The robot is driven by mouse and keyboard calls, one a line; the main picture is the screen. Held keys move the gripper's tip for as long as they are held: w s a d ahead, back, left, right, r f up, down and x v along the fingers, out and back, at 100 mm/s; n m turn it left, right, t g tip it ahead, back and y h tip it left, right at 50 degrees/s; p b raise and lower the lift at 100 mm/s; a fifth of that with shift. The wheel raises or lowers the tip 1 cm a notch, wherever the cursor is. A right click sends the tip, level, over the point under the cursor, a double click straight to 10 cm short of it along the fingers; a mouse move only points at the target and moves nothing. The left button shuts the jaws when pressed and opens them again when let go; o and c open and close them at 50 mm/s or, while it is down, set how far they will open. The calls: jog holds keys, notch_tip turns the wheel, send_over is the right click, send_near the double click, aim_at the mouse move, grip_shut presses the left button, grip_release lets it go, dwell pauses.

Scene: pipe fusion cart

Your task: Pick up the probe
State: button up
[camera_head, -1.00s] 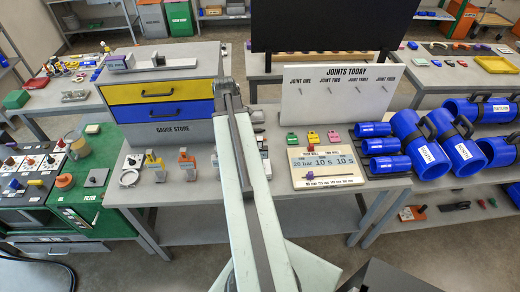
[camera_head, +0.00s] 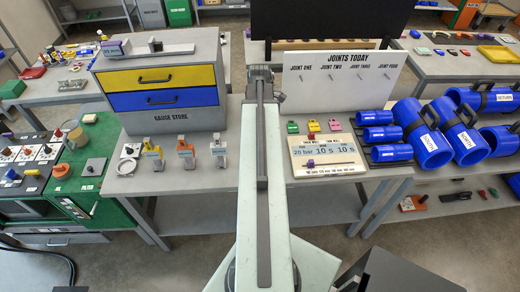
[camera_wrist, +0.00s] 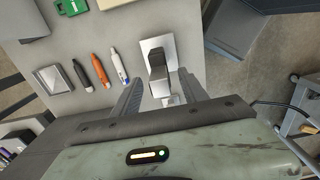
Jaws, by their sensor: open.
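My gripper (camera_head: 262,78) is over the bench just right of the gauge store; its jaws are not clear in the head view. In the wrist view my gripper (camera_wrist: 160,78) is open, with a dark grey block on a pale plate (camera_wrist: 157,62) between and beyond its fingers. Contact is not visible. I cannot tell which thing is the probe. My arm hides this part of the bench in the head view.
The gauge store (camera_head: 165,85) stands left of my arm, with several small instruments in front. The Joints Today board (camera_head: 340,82) and settings panel (camera_head: 325,156) are to the right, near blue pipe fittings (camera_head: 428,145). In the wrist view a grey framed tray (camera_wrist: 54,79) lies left.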

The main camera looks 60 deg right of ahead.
notch_tip(320, 180, down, 4)
jog(key=shift+r+b, duration=0.25)
jog(key=shift+b, duration=0.85)
jog(key=shift+r, duration=0.15)
jog(key=shift+c, duration=0.3)
grip_shut()
